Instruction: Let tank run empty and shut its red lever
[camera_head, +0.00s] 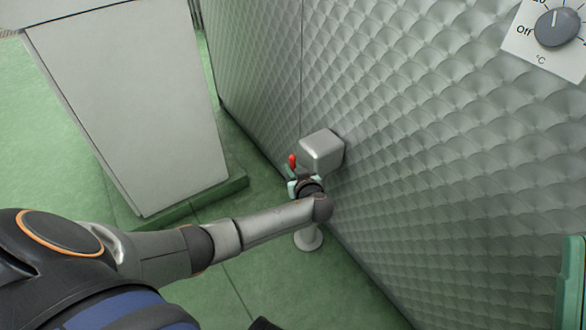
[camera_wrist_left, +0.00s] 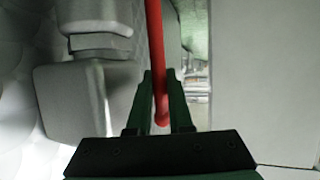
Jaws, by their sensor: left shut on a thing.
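The red lever (camera_head: 292,160) stands out by a grey valve block (camera_head: 321,151) on the quilted metal tank (camera_head: 420,150). In the left wrist view the lever (camera_wrist_left: 155,50) runs down from the top edge, and its end lies between my fingers. My left gripper (camera_head: 293,180) is shut on the lever; it also shows in the left wrist view (camera_wrist_left: 160,95). The valve block (camera_wrist_left: 85,100) is left of the fingers there. A pale spout (camera_head: 308,238) shows below my wrist. Whether anything flows from it cannot be seen. My right gripper is not in view.
A grey cabinet (camera_head: 130,95) on a green plinth stands left of the tank, with a narrow strip of green floor (camera_head: 215,215) between. A dial (camera_head: 556,28) marked Off and °C is on the tank at upper right. A green object (camera_head: 571,285) is at the right edge.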

